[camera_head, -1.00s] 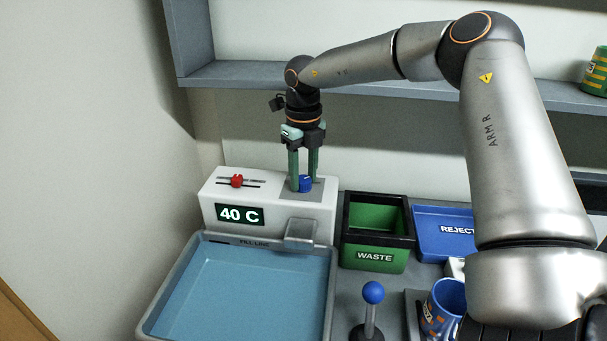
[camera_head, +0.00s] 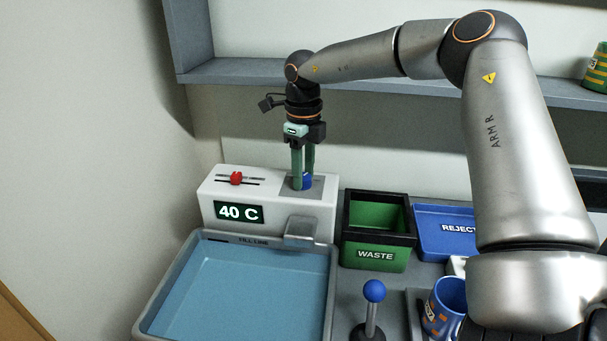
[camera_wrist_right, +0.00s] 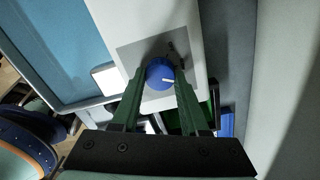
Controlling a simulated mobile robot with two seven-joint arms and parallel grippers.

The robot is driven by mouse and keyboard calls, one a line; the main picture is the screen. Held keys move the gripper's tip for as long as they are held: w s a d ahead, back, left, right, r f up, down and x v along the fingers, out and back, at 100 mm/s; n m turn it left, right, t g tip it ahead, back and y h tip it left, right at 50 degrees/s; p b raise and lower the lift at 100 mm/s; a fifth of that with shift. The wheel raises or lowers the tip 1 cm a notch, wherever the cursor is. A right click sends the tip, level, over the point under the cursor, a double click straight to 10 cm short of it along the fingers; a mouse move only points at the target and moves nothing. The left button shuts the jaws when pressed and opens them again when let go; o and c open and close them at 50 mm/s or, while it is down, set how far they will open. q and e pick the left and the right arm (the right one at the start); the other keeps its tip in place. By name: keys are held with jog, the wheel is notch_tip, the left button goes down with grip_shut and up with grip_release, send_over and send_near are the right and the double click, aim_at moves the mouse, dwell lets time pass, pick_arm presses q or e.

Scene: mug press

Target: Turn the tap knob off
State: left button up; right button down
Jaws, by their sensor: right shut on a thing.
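The blue tap knob (camera_wrist_right: 160,74) sits on a grey plate on top of the white tap unit (camera_head: 213,192). In the right wrist view a white mark line shows on the knob. My right gripper (camera_head: 303,186) points down at the knob, and its green fingers are shut on the knob's two sides. In the head view the fingers hide most of the knob (camera_head: 307,180). The unit's display (camera_head: 239,212) reads 40 C, and a red slider (camera_head: 236,178) is on its top. A grey spout (camera_head: 300,231) juts over the basin. My left gripper is not in view.
A basin (camera_head: 150,322) with blue water, marked FILL LINE, lies in front of the unit. To the right are a green WASTE bin (camera_head: 375,254), a blue REJECT tray (camera_head: 437,213), a blue-knobbed lever (camera_head: 373,292) and a blue mug (camera_head: 440,310). A shelf runs above.

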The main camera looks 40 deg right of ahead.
aim_at(304, 176)
jog(key=n, duration=0.4)
jog(key=shift+n, duration=0.4)
jog(key=n, duration=0.3)
jog(key=shift+n, duration=0.3)
jog(key=n, duration=0.3)
jog(key=shift+r+n, duration=0.1)
jog(key=shift+n, duration=0.2)
jog(key=shift+w+n, duration=0.1)
jog(key=shift+n, duration=1.7)
jog(key=shift+c, duration=2.1)
grip_release()
notch_tip(304, 176, up, 12)
jog(key=shift+r, duration=0.2)
